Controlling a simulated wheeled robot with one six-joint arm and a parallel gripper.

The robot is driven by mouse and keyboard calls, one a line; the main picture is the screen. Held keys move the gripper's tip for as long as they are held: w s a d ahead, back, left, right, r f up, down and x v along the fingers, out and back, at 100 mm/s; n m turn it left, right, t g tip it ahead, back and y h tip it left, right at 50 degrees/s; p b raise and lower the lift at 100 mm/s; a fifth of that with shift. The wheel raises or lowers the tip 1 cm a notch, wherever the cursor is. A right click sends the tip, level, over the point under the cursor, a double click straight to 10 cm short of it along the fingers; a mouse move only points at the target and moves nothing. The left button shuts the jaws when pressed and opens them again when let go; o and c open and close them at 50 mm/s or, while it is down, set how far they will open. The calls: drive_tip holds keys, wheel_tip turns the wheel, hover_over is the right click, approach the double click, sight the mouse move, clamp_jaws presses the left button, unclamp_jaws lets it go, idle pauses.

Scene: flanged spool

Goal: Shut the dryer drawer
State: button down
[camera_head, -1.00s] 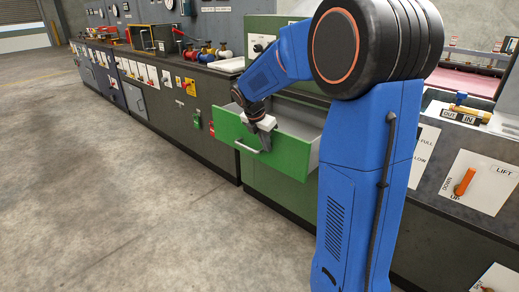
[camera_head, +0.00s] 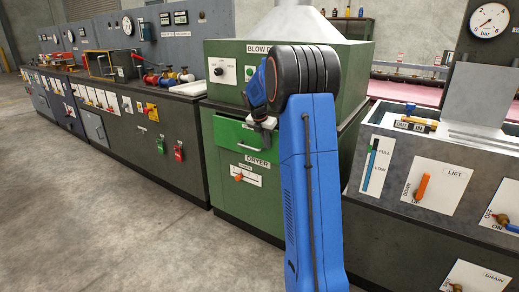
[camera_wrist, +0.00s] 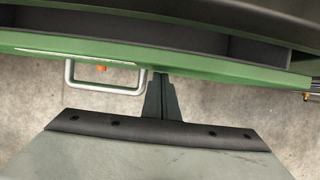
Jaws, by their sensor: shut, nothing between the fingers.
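The dryer drawer has a bright green front (camera_head: 232,134) in the green dryer cabinet (camera_head: 225,190). In the head view its front stands close to the cabinet face. In the wrist view the drawer front (camera_wrist: 220,68) crosses the top, and a strip of the drawer's inside (camera_wrist: 190,35) shows behind it, so it is still a little open. The drawer's handle (camera_wrist: 105,88) is a pale bar left of my fingers. My gripper (camera_wrist: 160,78) is shut and empty, its tips at the drawer front, seemingly touching it; in the head view it (camera_head: 264,131) is partly hidden by my arm.
A label "DRYER" (camera_head: 257,162) and an orange-knobbed switch panel (camera_head: 246,176) lie below the drawer. A dark bench (camera_head: 130,125) runs off to the left. A grey control console (camera_head: 450,180) stands to the right. The concrete floor (camera_head: 90,220) at front left is clear.

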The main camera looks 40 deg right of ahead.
drive_tip(key=shift+w+d+r, duration=0.1)
drive_tip(key=shift+w+d, duration=0.15)
drive_tip(key=shift+d, duration=0.35)
drive_tip(key=shift+w+d, duration=0.2)
drive_tip(key=shift+d, duration=0.4)
drive_tip(key=shift+d+r, duration=0.1)
